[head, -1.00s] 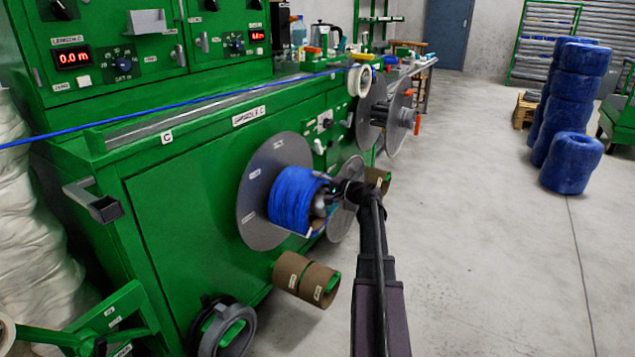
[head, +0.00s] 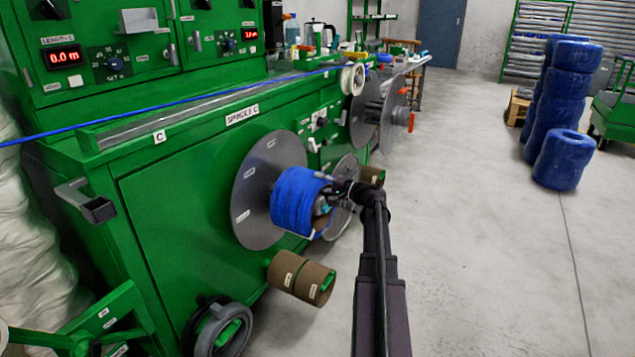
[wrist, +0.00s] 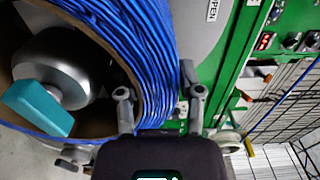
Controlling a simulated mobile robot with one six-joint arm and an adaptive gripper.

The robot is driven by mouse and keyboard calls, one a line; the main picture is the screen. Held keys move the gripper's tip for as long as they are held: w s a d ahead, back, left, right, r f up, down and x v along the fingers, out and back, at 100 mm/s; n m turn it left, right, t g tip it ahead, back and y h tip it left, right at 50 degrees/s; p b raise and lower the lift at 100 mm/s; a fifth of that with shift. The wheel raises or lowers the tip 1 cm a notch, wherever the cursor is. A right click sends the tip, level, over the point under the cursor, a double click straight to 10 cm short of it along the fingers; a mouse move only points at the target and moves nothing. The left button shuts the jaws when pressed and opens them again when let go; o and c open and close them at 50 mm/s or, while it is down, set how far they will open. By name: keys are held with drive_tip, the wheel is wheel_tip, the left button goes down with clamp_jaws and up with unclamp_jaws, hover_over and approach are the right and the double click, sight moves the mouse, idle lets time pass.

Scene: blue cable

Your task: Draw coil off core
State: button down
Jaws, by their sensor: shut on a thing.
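The blue coil (head: 297,203) sits around the core in front of the grey spindle flange (head: 250,215). In the wrist view the coil (wrist: 150,45) is wound on a brown cardboard tube (wrist: 97,122). Inside the tube is the grey rounded core end (wrist: 70,68) with a teal piece (wrist: 38,107) on it. My gripper (head: 338,191) is at the coil's outer end. In the wrist view my gripper (wrist: 158,95) has one finger inside the tube and the other outside the windings, shut on the coil wall. The core's inner part is hidden.
Brown cardboard tubes (head: 300,277) sit on a peg below the coil. Another grey reel (head: 343,170) stands just behind my gripper. A blue cable (head: 200,102) runs above the bench. Stacked blue coils (head: 562,160) stand right; the floor (head: 470,240) between is clear.

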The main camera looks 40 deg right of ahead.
drive_tip(key=v, duration=1.8)
idle(3.5)
drive_tip(key=shift+s, duration=0.15)
drive_tip(key=shift+d+r, duration=0.1)
drive_tip(key=shift+r, duration=0.1)
